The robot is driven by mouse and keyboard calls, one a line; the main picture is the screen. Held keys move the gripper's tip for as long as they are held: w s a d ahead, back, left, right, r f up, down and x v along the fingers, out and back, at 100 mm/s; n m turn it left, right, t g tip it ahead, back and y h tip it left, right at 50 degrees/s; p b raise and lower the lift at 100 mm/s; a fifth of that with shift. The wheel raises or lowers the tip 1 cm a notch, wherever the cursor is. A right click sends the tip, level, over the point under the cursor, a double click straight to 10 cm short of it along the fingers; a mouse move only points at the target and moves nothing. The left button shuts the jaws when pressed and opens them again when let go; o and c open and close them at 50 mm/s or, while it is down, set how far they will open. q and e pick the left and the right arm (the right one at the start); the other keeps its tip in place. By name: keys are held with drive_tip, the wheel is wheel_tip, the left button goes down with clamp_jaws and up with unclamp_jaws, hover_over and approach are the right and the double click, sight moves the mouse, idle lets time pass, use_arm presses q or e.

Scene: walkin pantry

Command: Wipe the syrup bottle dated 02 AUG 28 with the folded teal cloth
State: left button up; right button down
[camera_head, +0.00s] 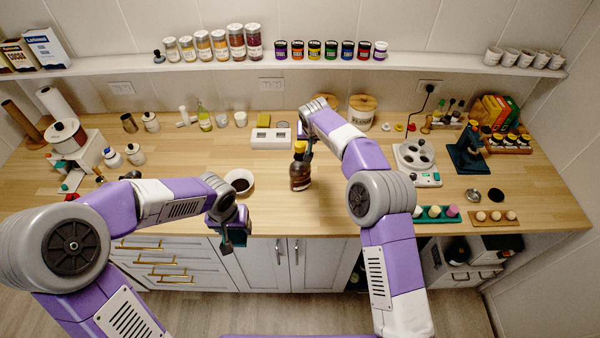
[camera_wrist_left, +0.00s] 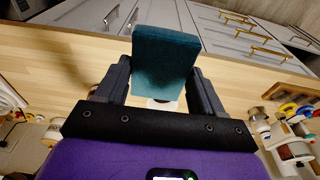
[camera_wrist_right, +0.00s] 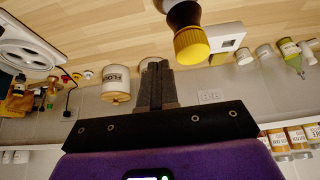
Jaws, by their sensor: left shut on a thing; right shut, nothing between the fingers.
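The folded teal cloth (camera_wrist_left: 165,62) is a thick square pad between the fingers of my left gripper (camera_wrist_left: 165,85). In the head view, that gripper (camera_head: 230,222) is at the counter's front edge, in front of a white bowl. A dark brown bottle with a yellow cap (camera_head: 300,172) stands upright on the counter near the middle. In the right wrist view its yellow cap (camera_wrist_right: 191,45) is near my right gripper (camera_wrist_right: 155,75), which is shut and empty. The right fingers are close to the cap; contact cannot be told. No date can be read on the bottle.
A white bowl with dark contents (camera_head: 240,181) is left of the bottle. A white device (camera_head: 270,138) and lidded canisters (camera_head: 361,112) stand behind. Counter around the bottle is fairly clear.

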use_arm(q)
drive_tip(key=shift+f+b, duration=1.9)
drive_tip(key=shift+f, duration=0.05)
use_arm(e)
drive_tip(key=shift+f, duration=2.65)
use_arm(q)
drive_tip(key=shift+f, duration=0.1)
drive_tip(key=shift+w+f+m, duration=0.15)
drive_tip(key=shift+f+m, duration=0.15)
drive_tip(key=w+f+m+y, duration=0.4)
drive_tip(key=f, duration=0.1)
drive_tip(key=m+t, duration=1.5)
approach(301, 174)
drive_tip(key=shift+d+x, duration=0.2)
drive_tip(key=shift+x, duration=1.75)
drive_tip(key=shift+x, duration=1)
